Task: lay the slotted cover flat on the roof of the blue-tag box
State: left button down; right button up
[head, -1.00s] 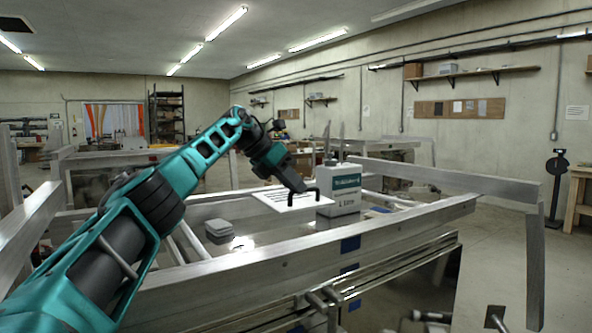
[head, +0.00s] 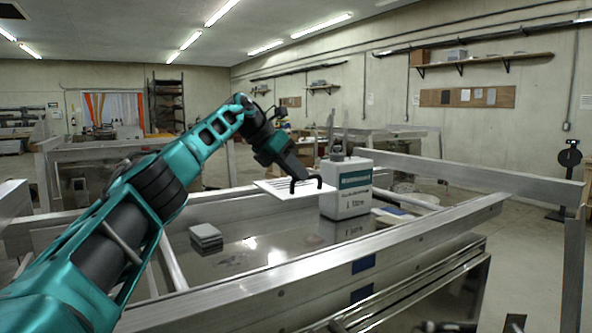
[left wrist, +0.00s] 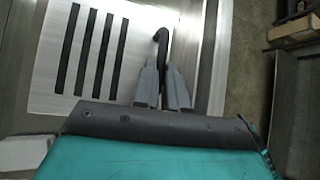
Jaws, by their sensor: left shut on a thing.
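The slotted cover (head: 275,190) is a thin white plate with a black handle, held roughly level above the trailer bed. My left gripper (head: 297,178) is shut on its handle. In the left wrist view the cover (left wrist: 138,42) shows several dark parallel slots, and the gripper fingers (left wrist: 163,82) close at the base of the black hooked handle (left wrist: 160,40). I cannot tell for certain which thing is the blue-tag box. A low pale thing with some blue (head: 392,215) lies right of the jug, partly hidden. My right gripper is out of view.
A white jug (head: 347,203) with a teal label stands just right of the cover. A small grey stack (head: 206,236) lies on the shiny bed at left. Aluminium rails (head: 300,276) border the bed; the front rail carries blue patches (head: 363,264).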

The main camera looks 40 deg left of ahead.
pick_arm(q)
jog(key=shift+s+d+r, duration=0.1)
send_over(295, 255)
jog(key=shift+f, duration=5.85)
jog(key=shift+f+b, duration=0.65)
jog(key=shift+f, duration=1)
jog(key=c, duration=1.1)
grip_release()
